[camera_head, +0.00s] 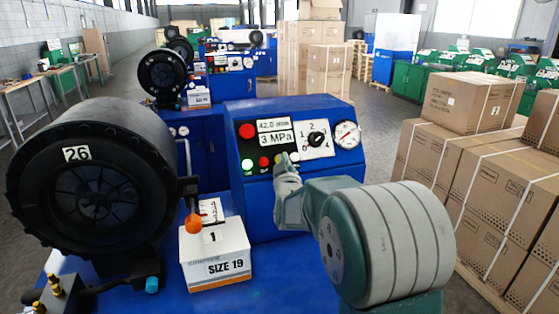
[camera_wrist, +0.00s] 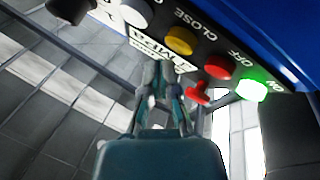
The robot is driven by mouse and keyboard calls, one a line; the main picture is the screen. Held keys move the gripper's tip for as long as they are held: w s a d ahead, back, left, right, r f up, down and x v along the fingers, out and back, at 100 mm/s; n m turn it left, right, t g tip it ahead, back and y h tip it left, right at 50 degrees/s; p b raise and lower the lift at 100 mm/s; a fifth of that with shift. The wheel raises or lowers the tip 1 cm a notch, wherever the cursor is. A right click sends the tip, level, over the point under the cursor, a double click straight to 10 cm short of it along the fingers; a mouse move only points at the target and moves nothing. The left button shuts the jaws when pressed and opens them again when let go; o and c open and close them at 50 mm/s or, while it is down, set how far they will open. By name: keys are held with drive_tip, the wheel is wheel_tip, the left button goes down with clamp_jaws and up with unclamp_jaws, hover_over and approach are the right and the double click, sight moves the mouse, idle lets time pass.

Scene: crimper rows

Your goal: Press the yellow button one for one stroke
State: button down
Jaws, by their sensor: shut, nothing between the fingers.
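The yellow button (camera_wrist: 180,40) shows in the wrist view, in a row on the panel beside the word CLOSE, between a white knob (camera_wrist: 136,13) and a red button (camera_wrist: 218,66). In the head view the blue control box (camera_head: 230,190) carries these buttons on its front, and my gripper largely covers the yellow one. My gripper (camera_head: 286,165) is shut and empty, its tips close in front of the panel. In the wrist view my gripper (camera_wrist: 160,72) points up toward the panel, its tips just below the yellow button in the picture. Whether they touch the panel cannot be told.
A lit green button (camera_wrist: 252,88) sits beyond the red one. A black drum (camera_head: 90,180) marked 26, an orange-knobbed lever (camera_head: 193,224) and a SIZE 19 box (camera_head: 217,262) stand left. Stacked cartons (camera_head: 470,100) stand right. Similar machines stand behind.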

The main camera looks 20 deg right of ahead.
drive_tip(key=s+r, duration=0.2)
drive_tip(key=s, duration=0.2)
drive_tip(key=shift+s+r, duration=0.1)
drive_tip(key=shift+r, duration=0.3)
idle(1.3)
drive_tip(key=s+a+f+m+g+y, duration=0.1)
drive_tip(key=s+a+f+g, duration=0.2)
drive_tip(key=s, duration=0.9)
drive_tip(key=s+a+f+m+g+y, duration=0.1)
drive_tip(key=s+g, duration=0.5)
drive_tip(key=s, duration=0.6)
drive_tip(key=s+a+f+m+g+y, duration=0.1)
drive_tip(key=s+a+f+g, duration=0.3)
drive_tip(key=s, duration=0.8)
drive_tip(key=shift+a+f+g+y, duration=0.4)
drive_tip(key=shift+a+f+y, duration=0.3)
drive_tip(key=shift+f, duration=0.2)
